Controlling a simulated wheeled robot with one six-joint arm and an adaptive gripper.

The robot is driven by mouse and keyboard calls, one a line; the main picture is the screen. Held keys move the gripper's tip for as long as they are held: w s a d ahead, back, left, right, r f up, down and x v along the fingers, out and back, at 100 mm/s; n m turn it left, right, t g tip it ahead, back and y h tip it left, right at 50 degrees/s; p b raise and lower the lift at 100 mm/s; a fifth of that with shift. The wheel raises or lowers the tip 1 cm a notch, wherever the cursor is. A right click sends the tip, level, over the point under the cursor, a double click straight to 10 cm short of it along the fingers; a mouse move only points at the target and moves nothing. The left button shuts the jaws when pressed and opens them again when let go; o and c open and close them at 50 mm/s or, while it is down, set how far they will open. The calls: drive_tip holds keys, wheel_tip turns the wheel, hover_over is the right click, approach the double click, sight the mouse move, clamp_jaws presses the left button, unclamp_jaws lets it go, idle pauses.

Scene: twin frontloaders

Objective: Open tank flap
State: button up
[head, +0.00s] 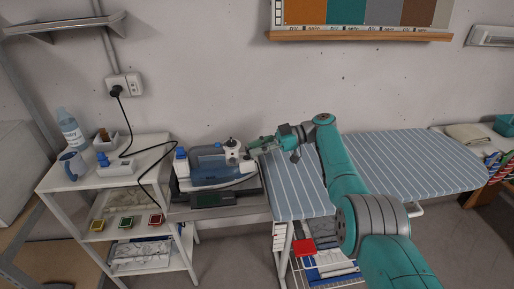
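A blue, grey and white steam iron (212,167) rests on a dark stand (222,197) left of the ironing board. My gripper (250,151) is at the right end of the iron, close to its white upper part (232,149). I cannot tell whether it touches the iron. The fingers are small and partly lost against the iron, so I cannot tell if they are open or shut. The tank flap is too small to make out, and so is whether it is open.
A striped ironing board (425,160) lies under and right of my arm. A black cord (150,150) runs from the wall socket (124,86) toward the iron.

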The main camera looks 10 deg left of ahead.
wheel_tip(320, 180, up, 10)
idle(0.6)
